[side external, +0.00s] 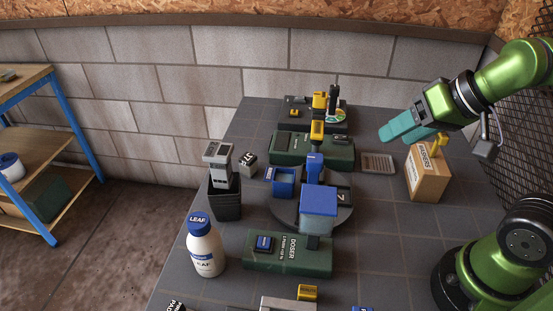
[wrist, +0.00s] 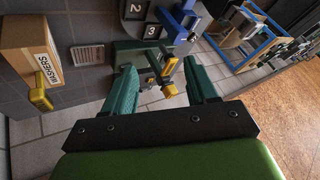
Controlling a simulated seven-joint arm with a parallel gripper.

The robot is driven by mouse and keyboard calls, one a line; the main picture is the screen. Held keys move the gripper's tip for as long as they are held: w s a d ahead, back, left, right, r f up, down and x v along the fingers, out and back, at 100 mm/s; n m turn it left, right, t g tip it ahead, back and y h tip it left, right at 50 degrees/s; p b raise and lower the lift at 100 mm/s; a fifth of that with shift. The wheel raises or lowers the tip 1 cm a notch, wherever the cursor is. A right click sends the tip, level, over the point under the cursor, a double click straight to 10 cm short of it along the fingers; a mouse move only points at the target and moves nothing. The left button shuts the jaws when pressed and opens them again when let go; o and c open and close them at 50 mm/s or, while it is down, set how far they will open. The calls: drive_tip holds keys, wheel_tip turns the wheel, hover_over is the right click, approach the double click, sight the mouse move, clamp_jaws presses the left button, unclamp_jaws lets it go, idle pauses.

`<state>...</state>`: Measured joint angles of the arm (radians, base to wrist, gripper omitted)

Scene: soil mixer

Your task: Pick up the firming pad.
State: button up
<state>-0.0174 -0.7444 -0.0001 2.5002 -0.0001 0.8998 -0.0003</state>
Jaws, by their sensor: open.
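I cannot tell for sure which object is the firming pad. A dark label ending in "PAD" (side external: 175,304) is cut off at the bottom left of the side view. My gripper (side external: 392,132) is open and empty, in the air above the right half of the table, left of the WASHERS box. In the wrist view its two teal fingers (wrist: 160,66) stand apart with nothing gripped. Beyond them there is a yellow-handled part (wrist: 168,68) on a dark green unit; the yellow part also shows in the side view (side external: 317,128).
The WASHERS box (side external: 428,176) carries a yellow clip (side external: 440,142). A blue hopper (side external: 319,200) stands over a grey turntable. A green DOSER (side external: 290,262), a white LEAF bottle (side external: 205,250) and a dark bin (side external: 226,204) stand nearby. A grey slotted tray (side external: 378,164) lies flat.

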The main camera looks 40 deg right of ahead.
drive_tip(key=w+a+n+g, duration=0.45)
drive_tip(key=w+a, duration=0.25)
drive_tip(key=a, duration=0.6)
drive_tip(key=n+g+h, duration=0.2)
drive_tip(key=n+g, duration=0.1)
drive_tip(key=n, duration=0.4)
hover_over(174, 307)
drive_tip(key=shift+t, duration=0.25)
wheel_tip(174, 307, down, 16)
drive_tip(key=shift+w+a+f, duration=0.1)
drive_tip(key=shift+w, duration=0.05)
drive_tip(key=shift+s+f, duration=0.2)
drive_tip(key=shift+f, duration=2.45)
